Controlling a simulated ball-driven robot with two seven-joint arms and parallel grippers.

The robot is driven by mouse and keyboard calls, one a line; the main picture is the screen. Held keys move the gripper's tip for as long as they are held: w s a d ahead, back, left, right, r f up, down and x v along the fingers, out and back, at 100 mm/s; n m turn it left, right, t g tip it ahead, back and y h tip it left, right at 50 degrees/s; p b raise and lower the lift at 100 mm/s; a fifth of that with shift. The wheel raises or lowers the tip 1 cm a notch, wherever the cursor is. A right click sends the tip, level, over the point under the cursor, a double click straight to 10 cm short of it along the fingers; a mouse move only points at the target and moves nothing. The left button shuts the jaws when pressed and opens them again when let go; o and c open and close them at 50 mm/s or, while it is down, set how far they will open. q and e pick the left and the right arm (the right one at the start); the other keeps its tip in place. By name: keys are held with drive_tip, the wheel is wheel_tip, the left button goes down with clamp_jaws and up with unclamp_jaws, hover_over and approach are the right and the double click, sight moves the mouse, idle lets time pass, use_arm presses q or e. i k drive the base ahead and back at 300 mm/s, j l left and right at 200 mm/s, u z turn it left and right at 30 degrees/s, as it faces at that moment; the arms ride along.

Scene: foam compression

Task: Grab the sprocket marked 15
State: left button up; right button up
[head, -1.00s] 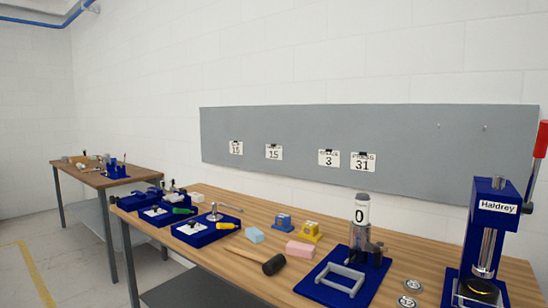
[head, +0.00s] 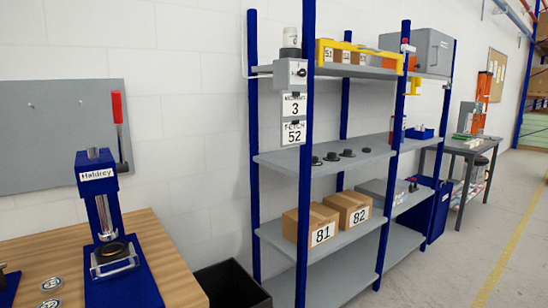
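No sprocket with a readable 15 shows now. Several small dark round pieces (head: 348,153) sit in a row on the middle shelf of the blue-framed rack (head: 305,155); they may be sprockets, but they are too small to read. Two silvery round discs lie on the wooden bench at the lower left, one (head: 52,284) behind the other (head: 50,303); their markings are unreadable. Neither of my grippers is in view.
A blue press labelled Haldrey (head: 100,215) with a red handle stands on the bench (head: 165,250). A black bin (head: 232,285) is on the floor beside the rack. Boxes marked 81 (head: 311,224) and 82 (head: 350,207) sit on a lower shelf. The floor at right is clear.

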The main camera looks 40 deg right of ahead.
sight(315, 162)
drive_tip(key=i+l+z, duration=0.15)
drive_tip(key=z, duration=0.35)
drive_tip(key=i+l+z, duration=0.2)
drive_tip(key=z, duration=0.3)
